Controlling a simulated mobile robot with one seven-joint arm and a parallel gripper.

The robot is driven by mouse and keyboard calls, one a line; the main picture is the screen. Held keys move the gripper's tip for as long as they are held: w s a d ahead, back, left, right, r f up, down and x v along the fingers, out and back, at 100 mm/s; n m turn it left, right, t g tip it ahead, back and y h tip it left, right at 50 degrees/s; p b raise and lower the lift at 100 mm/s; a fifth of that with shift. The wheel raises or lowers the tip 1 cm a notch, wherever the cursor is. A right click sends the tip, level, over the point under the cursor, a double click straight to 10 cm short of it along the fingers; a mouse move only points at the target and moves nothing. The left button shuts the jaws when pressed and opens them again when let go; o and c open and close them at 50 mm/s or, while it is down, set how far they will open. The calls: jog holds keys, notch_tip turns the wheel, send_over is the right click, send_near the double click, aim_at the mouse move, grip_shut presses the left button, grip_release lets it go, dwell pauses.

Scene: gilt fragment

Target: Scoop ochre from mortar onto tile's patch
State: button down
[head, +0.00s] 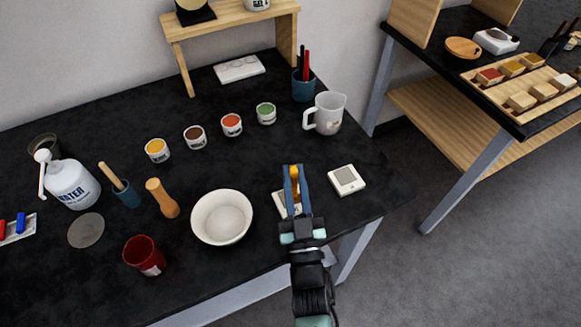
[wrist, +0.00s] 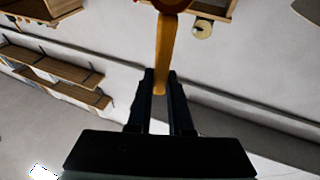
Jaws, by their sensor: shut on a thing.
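My gripper (head: 294,172) is shut on an orange-brown scoop, over the front right of the dark table. In the wrist view the scoop's handle (wrist: 166,50) stands between the fingers, its head cut off by the top edge. A white bowl (head: 222,218), likely the mortar, stands left of my gripper; its inside looks pale, and I cannot make out ochre in it. A white tile (head: 280,205) lies below my gripper, mostly hidden by it. A white square piece with a grey patch (head: 346,180) lies to its right.
Several small paint pots (head: 232,125) line the middle. A white jug (head: 325,113) stands behind my gripper. A second table (head: 440,60) is at right.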

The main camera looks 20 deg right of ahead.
jog(key=shift+f+b, duration=0.15)
jog(key=shift+b, duration=0.15)
jog(key=shift+w+b, duration=0.35)
jog(key=shift+w, duration=0.15)
jog(key=w+b, duration=0.1)
jog(key=w, duration=0.2)
jog(key=shift+b, duration=0.35)
notch_tip(320, 180, up, 6)
jog(key=p, duration=0.4)
jog(key=shift+p, duration=0.4)
